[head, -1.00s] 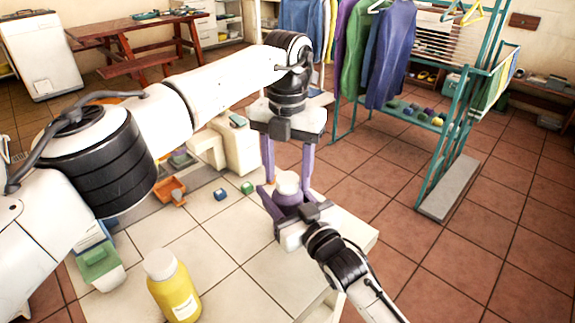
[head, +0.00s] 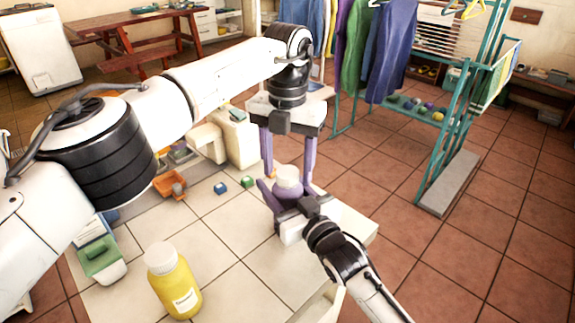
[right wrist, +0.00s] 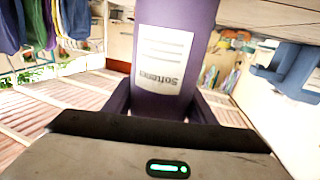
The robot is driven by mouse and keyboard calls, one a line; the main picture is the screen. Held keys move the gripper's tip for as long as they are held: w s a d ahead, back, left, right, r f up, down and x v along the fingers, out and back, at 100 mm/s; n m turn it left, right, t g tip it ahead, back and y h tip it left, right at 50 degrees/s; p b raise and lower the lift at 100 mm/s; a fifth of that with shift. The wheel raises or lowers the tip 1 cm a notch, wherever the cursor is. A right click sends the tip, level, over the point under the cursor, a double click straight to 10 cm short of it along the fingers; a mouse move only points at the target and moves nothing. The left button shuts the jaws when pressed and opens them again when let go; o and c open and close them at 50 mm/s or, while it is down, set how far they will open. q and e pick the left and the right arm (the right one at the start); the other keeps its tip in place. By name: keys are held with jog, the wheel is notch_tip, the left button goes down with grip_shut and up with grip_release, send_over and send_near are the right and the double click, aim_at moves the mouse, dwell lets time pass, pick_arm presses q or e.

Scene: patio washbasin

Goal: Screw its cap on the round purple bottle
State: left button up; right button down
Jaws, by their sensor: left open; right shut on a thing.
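The round purple bottle (head: 291,190) stands upright near the right edge of the tiled counter. Its pale cap (head: 288,174) sits on top; how tightly it is seated cannot be told. My right gripper (head: 289,194) is shut around the bottle's body from the near side. The right wrist view shows the bottle (right wrist: 181,18) with a white label between my fingers. My left gripper (head: 287,172) points down from above, open, with one finger on each side of the cap and gaps between them.
A yellow bottle (head: 174,284) with a pale cap stands at the counter's front left. A teal clothes rack (head: 441,130) stands on the floor at right.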

aim_at(288, 202)
pick_arm(q)
notch_tip(288, 202, up, 8)
jog(key=shift+f, duration=0.25)
dwell(0.4)
pick_arm(e)
jog(key=c, duration=0.7)
grip_release()
jog(key=v, duration=1)
jog(key=shift+s+d, duration=0.1)
